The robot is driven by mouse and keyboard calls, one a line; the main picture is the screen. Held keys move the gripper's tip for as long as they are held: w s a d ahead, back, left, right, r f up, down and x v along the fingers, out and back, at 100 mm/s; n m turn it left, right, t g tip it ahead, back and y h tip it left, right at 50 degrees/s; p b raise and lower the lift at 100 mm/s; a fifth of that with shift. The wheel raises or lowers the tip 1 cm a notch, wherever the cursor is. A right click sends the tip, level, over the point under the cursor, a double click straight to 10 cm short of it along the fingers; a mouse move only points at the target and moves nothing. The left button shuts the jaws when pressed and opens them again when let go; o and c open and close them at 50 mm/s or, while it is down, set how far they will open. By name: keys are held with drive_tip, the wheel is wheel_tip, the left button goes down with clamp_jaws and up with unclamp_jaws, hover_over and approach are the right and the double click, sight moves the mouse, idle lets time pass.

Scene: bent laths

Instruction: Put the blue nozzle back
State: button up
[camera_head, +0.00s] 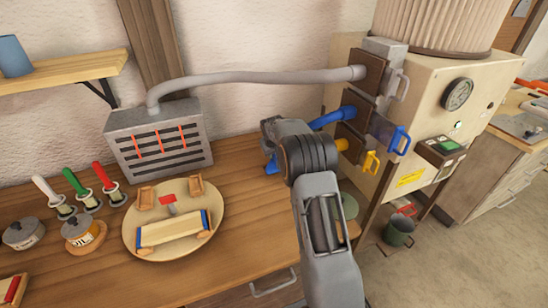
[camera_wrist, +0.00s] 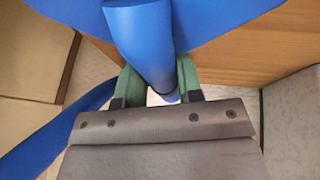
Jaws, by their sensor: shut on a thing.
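The blue nozzle (camera_wrist: 140,40) is between the green-padded fingers of my gripper (camera_wrist: 160,85) in the wrist view, and the fingers are shut on it. In the head view a small blue part of the nozzle (camera_head: 272,165) shows beside my wrist, above the bench's right end; my arm hides most of the gripper. The blue hose (camera_head: 330,118) runs from the middle port of the cream machine to behind my wrist. It also crosses the left of the wrist view (camera_wrist: 50,140). I cannot make out the nozzle's holder.
A wooden bench (camera_head: 110,268) holds a round board (camera_head: 150,248) with a lath rig, a slotted grey box (camera_head: 158,140), tins and several coloured-handle tools. A grey hose (camera_head: 250,76) joins the box to the machine (camera_head: 425,125). A green bucket (camera_head: 399,231) stands at right.

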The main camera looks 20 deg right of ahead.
sight(274, 158)
drive_tip(key=shift+w+d+f, duration=0.1)
drive_tip(key=shift+w+f, duration=0.25)
drive_tip(key=shift+f, duration=1.65)
drive_tip(key=shift+f, duration=0.1)
drive_tip(key=o, duration=0.8)
